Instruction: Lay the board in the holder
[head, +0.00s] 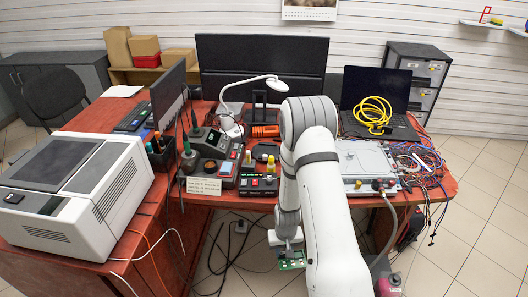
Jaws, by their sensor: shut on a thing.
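A small green circuit board (292,265) with a pale part on it hangs low in front of the table's front edge, over the floor. My gripper (290,247) is shut on this board at its upper side. The arm hides part of the gripper and whatever lies behind it. I cannot make out the holder for certain. A flat light-grey unit (362,158) with knobs on its front lies on the table to the right of my arm, apart from the board.
A red-topped table (145,238) carries a large white machine (75,190) at left, bench instruments (215,145) in the middle and a laptop (377,92) with a yellow coiled hose (373,111) at right. Loose cables (428,165) hang over the right edge. A pink bottle (389,285) stands below.

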